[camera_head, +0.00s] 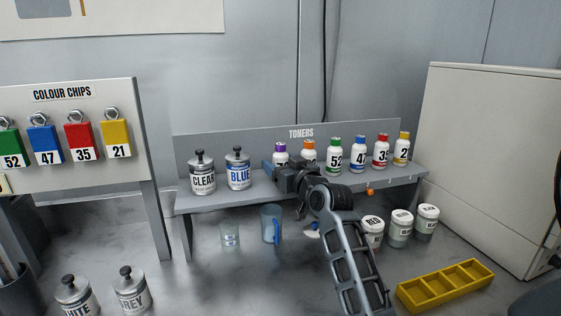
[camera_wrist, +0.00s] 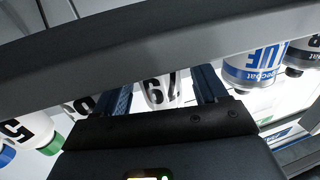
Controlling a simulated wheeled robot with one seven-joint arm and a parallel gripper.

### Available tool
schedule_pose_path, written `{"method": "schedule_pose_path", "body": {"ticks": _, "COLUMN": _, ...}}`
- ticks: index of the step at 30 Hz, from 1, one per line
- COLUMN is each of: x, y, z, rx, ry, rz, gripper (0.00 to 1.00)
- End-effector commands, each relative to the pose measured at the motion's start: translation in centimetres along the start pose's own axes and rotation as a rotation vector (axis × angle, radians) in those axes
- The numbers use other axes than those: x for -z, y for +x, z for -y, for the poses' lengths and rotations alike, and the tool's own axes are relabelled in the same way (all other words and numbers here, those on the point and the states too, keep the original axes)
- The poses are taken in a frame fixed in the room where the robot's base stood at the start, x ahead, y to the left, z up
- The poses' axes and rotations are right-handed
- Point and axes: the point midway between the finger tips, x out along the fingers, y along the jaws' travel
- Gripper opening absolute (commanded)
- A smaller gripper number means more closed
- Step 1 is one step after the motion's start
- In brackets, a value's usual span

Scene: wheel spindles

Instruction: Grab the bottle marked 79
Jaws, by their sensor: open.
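The bottle marked 79 is white with a purple cap (camera_head: 281,148) and stands on the toner shelf; my gripper hides its lower part in the head view. In the wrist view the bottle (camera_wrist: 160,91) shows upside down with its 79 label facing me. My gripper (camera_head: 270,167) is at the shelf in front of this bottle. Its two blue fingers (camera_wrist: 166,90) are open, one on each side of the bottle, with gaps visible. I cannot tell how far the fingers reach past it.
A grey shelf (camera_head: 204,203) also carries an orange-capped bottle (camera_head: 309,149) close to the right, several more toner bottles, and a BLUE tin (camera_head: 238,172) and a CLEAR tin (camera_head: 202,178) to the left. In the wrist view a grey bar (camera_wrist: 150,45) crosses above the bottle.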

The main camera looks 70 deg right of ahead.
Motion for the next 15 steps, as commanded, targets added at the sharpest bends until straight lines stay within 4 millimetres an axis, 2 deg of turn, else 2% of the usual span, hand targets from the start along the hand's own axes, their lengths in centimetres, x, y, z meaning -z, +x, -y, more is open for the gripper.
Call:
{"method": "schedule_pose_path", "body": {"ticks": 8, "x": -0.01, "y": 0.43, "z": 0.00, "rx": 0.000, "ry": 0.000, "rz": -0.001, "gripper": 0.72}}
{"method": "schedule_pose_path", "body": {"ticks": 15, "x": -0.02, "y": 0.42, "z": 0.01, "rx": 0.000, "ry": 0.000, "rz": -0.001, "gripper": 0.51}}
